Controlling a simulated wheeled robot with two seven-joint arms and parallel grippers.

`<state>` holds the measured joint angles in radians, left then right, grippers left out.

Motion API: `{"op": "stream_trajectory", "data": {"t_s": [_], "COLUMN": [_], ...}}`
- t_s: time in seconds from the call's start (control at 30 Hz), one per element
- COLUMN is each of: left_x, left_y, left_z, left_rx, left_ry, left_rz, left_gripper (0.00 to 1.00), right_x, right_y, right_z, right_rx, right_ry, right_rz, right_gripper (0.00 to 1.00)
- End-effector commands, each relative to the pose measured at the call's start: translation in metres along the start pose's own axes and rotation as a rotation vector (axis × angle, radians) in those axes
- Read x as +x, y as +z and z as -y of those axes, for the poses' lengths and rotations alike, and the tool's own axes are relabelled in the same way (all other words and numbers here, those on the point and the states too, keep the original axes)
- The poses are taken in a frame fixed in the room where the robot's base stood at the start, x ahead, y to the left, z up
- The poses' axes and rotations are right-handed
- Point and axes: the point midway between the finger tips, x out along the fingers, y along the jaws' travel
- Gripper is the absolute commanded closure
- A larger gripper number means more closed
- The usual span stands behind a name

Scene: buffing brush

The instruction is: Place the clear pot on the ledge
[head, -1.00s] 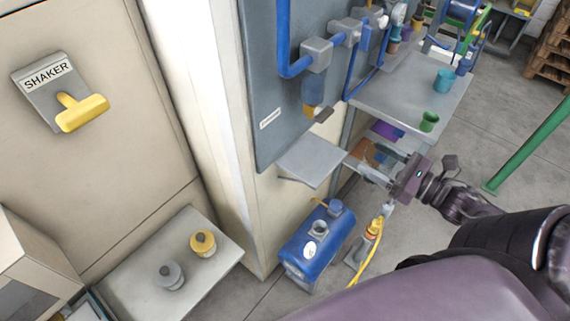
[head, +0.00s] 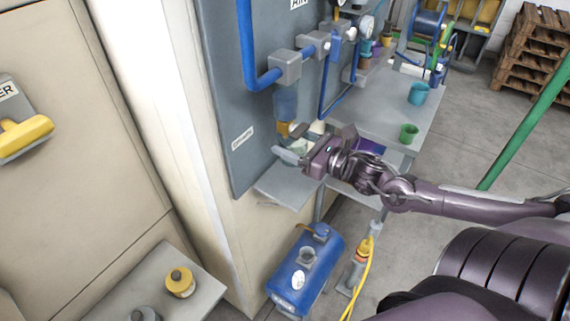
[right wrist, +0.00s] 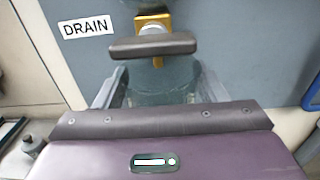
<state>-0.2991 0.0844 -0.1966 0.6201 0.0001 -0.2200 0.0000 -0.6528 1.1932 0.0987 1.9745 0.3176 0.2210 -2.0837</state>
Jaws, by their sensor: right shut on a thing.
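My right gripper (head: 292,152) is over the small grey ledge (head: 282,190) that juts from the panel. It is shut on the clear pot, a see-through vessel between the fingers in the right wrist view (right wrist: 160,84). In the head view the pot is small and hard to tell from the gripper's pale fingers. The pot is just below the brass drain valve with its dark handle (right wrist: 152,46). I cannot tell whether the pot touches the ledge. My left gripper is not in view.
Blue pipes and a filter bowl (head: 285,103) hang on the grey panel (head: 228,80) above the ledge. A blue tank (head: 305,268) stands on the floor below. A workbench (head: 385,105) with teal and green cups is behind my right gripper.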

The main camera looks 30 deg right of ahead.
Motion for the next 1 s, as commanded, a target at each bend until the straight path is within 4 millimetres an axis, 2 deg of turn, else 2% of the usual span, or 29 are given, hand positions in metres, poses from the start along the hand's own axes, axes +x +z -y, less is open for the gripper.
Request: {"op": "stream_trajectory", "data": {"t_s": [0.17,0.23,0.47,0.63,0.73,1.0], "left_x": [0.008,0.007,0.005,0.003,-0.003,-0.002], "left_y": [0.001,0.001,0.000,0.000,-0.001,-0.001], "left_z": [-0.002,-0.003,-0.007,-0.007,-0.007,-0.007], "left_rx": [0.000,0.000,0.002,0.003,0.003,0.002], "left_ry": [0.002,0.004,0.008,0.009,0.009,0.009], "left_rz": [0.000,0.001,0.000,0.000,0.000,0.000], "left_gripper": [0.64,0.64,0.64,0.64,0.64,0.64], "right_x": [0.021,0.019,0.019,0.019,0.023,0.023], "right_y": [0.001,-0.015,-0.035,-0.060,-0.065,-0.070], "right_z": [0.000,0.001,0.000,0.000,0.000,-0.001], "right_rx": [-0.001,0.005,0.003,0.004,0.001,0.001], "right_ry": [0.000,-0.003,-0.001,-0.002,-0.001,0.002], "right_rz": [0.005,0.000,0.000,0.002,0.002,-0.001], "right_gripper": [0.60,0.60,0.60,0.60,0.60,0.60]}}
